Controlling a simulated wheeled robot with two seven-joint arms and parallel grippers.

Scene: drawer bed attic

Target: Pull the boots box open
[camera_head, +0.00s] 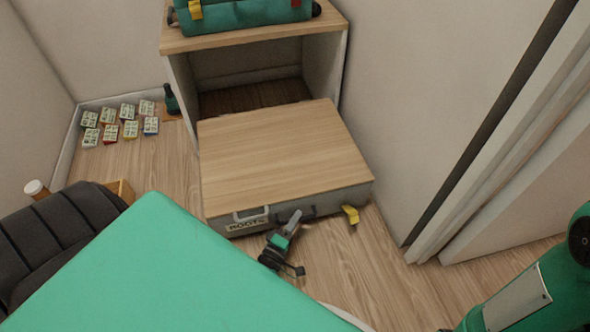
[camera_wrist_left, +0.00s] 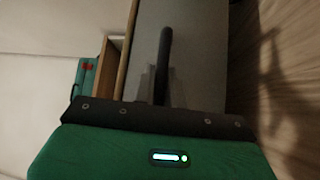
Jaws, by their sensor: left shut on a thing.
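The boots box (camera_head: 285,160) is a low grey box with a flat wooden top. It stands out in front of the wooden cabinet, with the cabinet's dark opening behind it. Its front has a label reading BOOTS (camera_head: 247,225) and a dark handle (camera_head: 312,211). My left gripper (camera_head: 294,219) is at that front, shut on the handle. The left wrist view shows the dark handle bar (camera_wrist_left: 164,60) between the fingers, against the grey front (camera_wrist_left: 200,45). My right arm shows at the lower right, but its gripper is out of view.
A green case (camera_head: 240,14) lies on the cabinet top (camera_head: 180,38). A yellow piece (camera_head: 350,214) is by the box's right front corner. Small coloured packs (camera_head: 110,132) and a dark green bottle (camera_head: 171,99) are left. A wall and door frame rise on the right. Wooden floor (camera_head: 365,265) shows bare at the right front.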

